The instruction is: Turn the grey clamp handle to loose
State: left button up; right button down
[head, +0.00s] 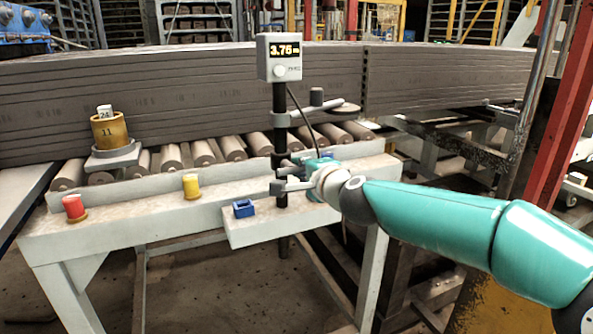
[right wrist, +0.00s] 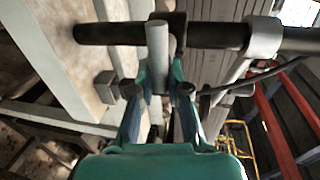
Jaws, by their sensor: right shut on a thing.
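The grey clamp handle (right wrist: 157,55) is a rounded bar beside the black post (right wrist: 115,34) in the right wrist view. My right gripper (right wrist: 157,88) is shut on it, one teal finger on each side. In the head view my right gripper (head: 302,178) is at the lower part of the upright black post (head: 280,110), just above the bench's side shelf. The grey clamp (head: 279,187) shows partly there; my gripper hides some of it. My left gripper is out of view.
A display box (head: 281,57) reading 3.75 tops the post, with an arm and disc (head: 340,108) below it. A blue block (head: 243,208) sits on the shelf near the post. Red (head: 74,207) and yellow (head: 191,186) pieces and a brass cylinder (head: 109,131) stand further left.

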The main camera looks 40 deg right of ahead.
jog(key=shift+d+r, duration=0.1)
jog(key=c, duration=1.1)
grip_release()
jog(key=shift+w, duration=0.2)
jog(key=shift+c, duration=0.2)
jog(key=shift+s, duration=0.1)
jog(key=v, duration=1.2)
